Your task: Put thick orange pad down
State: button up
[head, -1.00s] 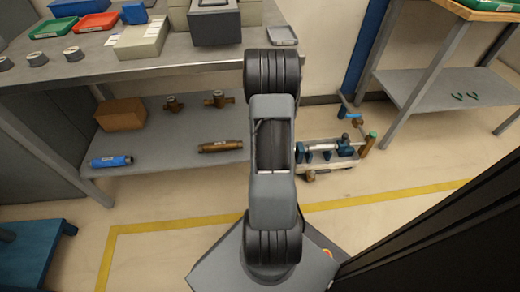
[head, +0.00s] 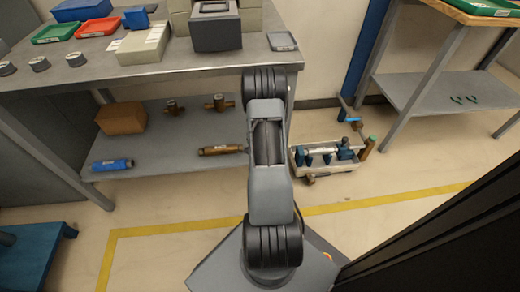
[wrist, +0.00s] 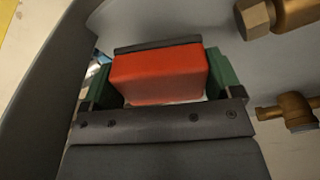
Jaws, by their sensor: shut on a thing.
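My gripper (wrist: 158,78) shows in the wrist view with green fingers on both sides of a thick orange-red pad (wrist: 160,76). It is shut on the pad, which has a dark strip along its far edge. A plain grey surface (wrist: 190,22) lies beyond the pad; I cannot tell the gap between them. In the head view my own arm hides the gripper and the pad.
Brass fittings (wrist: 296,110) lie at the right of the wrist view. In the head view, the bench's lower shelf (head: 160,150) bears a brown block (head: 121,118), a blue cylinder (head: 112,165) and a brass tube (head: 222,150).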

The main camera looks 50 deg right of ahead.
jog(key=shift+f+b, duration=0.85)
jog(key=shift+f, duration=0.9)
jog(key=shift+f, duration=0.1)
jog(key=shift+f, duration=0.15)
jog(key=o, duration=0.6)
jog(key=shift+o, duration=0.2)
jog(key=shift+r, duration=0.2)
jog(key=r+p, duration=0.1)
jog(key=r, duration=0.1)
jog(key=r+p, duration=0.1)
jog(key=r, duration=0.2)
jog(key=r+p, duration=0.1)
jog(key=r, duration=0.1)
jog(key=shift+s+a+r, duration=0.15)
jog(key=shift+a+r, duration=0.15)
jog(key=shift+a, duration=0.1)
